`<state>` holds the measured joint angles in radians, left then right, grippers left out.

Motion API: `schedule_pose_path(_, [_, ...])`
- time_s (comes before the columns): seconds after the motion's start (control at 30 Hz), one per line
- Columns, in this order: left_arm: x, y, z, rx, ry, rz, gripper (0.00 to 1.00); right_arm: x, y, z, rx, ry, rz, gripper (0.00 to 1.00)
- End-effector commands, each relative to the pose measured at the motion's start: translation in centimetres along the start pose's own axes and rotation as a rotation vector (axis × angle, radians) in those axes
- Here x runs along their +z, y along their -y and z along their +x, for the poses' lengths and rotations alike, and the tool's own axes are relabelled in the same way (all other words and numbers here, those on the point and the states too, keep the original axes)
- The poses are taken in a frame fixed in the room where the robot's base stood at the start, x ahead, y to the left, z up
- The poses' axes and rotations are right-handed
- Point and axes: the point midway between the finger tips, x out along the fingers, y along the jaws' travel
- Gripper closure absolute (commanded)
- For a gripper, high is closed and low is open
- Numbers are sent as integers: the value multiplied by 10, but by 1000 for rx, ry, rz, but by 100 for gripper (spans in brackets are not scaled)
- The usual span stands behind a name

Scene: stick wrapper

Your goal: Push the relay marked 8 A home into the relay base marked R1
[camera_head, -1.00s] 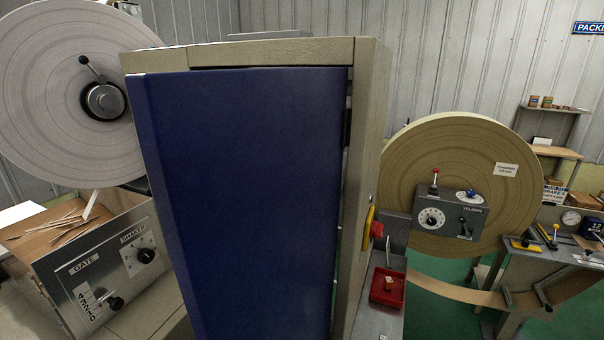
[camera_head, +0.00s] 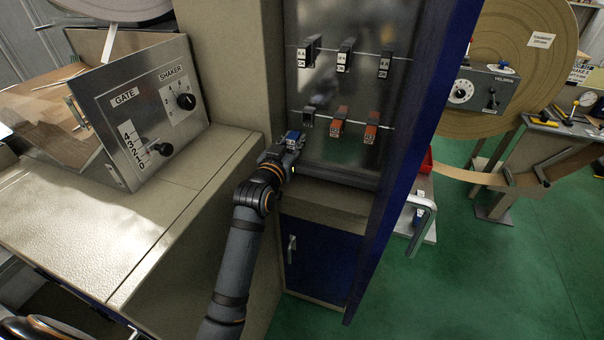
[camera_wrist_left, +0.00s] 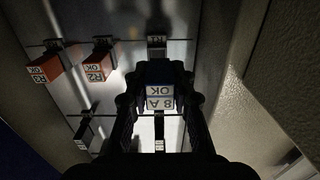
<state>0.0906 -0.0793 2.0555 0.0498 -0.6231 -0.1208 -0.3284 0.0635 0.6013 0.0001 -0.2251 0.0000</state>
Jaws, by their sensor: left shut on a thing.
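My left gripper (camera_head: 289,150) reaches into the grey cabinet from the left, shut on a blue relay (camera_head: 293,138). In the left wrist view the label of this relay (camera_wrist_left: 160,97) reads 8 A and OK, upside down, between the fingers (camera_wrist_left: 158,108). The dark relay base (camera_head: 308,117) at the left of the lower row, which I take as R1, holds no relay; its marking is not readable. In the wrist view this base (camera_wrist_left: 157,42) shows beyond the relay, apparently apart from it. My right gripper is out of view.
Orange relays marked R2 (camera_wrist_left: 100,65) and R3 (camera_wrist_left: 45,68) sit beside the empty base. An upper row has several black relays (camera_head: 345,54). The open blue door (camera_head: 412,130) stands to the right; the cabinet's left wall (camera_head: 232,70) is close to my arm.

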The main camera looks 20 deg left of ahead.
Motion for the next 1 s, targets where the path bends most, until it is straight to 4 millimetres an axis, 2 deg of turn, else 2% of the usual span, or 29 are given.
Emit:
schedule_pose_path(0.03, [-3,1,-5,-3,-24,0,100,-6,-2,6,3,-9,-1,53])
schedule_pose_path(0.2, [-14,2,-11,-6,-50,-1,100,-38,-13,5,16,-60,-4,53])
schedule_pose_path(0.3, [-15,2,-11,-6,-49,0,100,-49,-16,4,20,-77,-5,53])
schedule_pose_path(0.57, [-17,2,-12,-6,-44,-1,100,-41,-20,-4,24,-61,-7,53])
schedule_pose_path(0.8, [-16,2,13,-6,-46,0,100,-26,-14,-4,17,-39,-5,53])
schedule_pose_path(1.0, [-16,3,33,-7,-46,1,100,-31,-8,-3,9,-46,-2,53])
